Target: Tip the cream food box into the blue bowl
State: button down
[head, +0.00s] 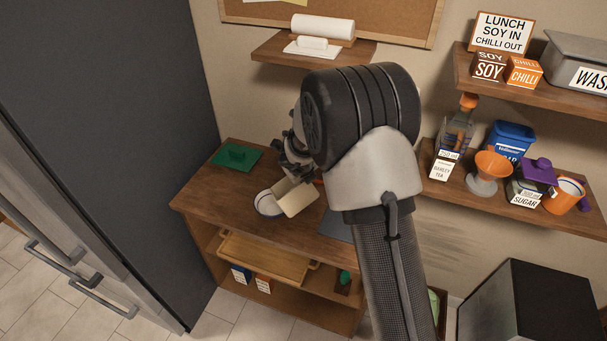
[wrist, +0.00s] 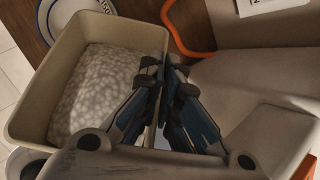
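The cream food box (head: 297,199) is an open container, tilted beside and partly over the round white bowl with a blue rim (head: 267,204) on the wooden cabinet top. In the wrist view, the box (wrist: 38,95) holds a pale, lumpy filling. The blue-rimmed bowl (wrist: 62,14) shows partly behind its far edge. My gripper (wrist: 160,68) has its fingers close together at the box's right wall and appears shut on it. In the head view, my gripper (head: 297,178) is partly hidden by my arm. I see no filling in the visible part of the bowl.
A green object (head: 236,156) lies at the cabinet top's back left. An orange curved piece (wrist: 184,32) is near my gripper. A tall dark fridge (head: 110,110) stands left. Wall shelves (head: 500,204) with jars and boxes are at the right. A shelf with a paper roll (head: 322,27) is above.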

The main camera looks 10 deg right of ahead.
jog(key=shift+w+a+r+g+h+p, duration=0.4)
jog(key=shift+r+g+p, duration=0.1)
jog(key=shift+p, duration=3.15)
jog(key=shift+w+a+r+n+g+h+p, duration=0.15)
jog(key=shift+w+a+n+g+h+p, duration=0.4)
jog(key=shift+p, duration=4.2)
jog(key=shift+h, duration=0.25)
jog(key=shift+w+a+r+g+h+p, duration=0.1)
jog(key=shift+w+a+g+h+p, duration=0.2)
jog(key=shift+p, duration=0.5)
jog(key=shift+a, duration=0.1)
jog(key=shift+w+a+g+h+b, duration=0.2)
jog(key=shift+w+g+h+b, duration=0.15)
jog(key=shift+b, duration=0.3)
jog(key=shift+a+n, duration=0.15)
jog(key=shift+n, duration=0.1)
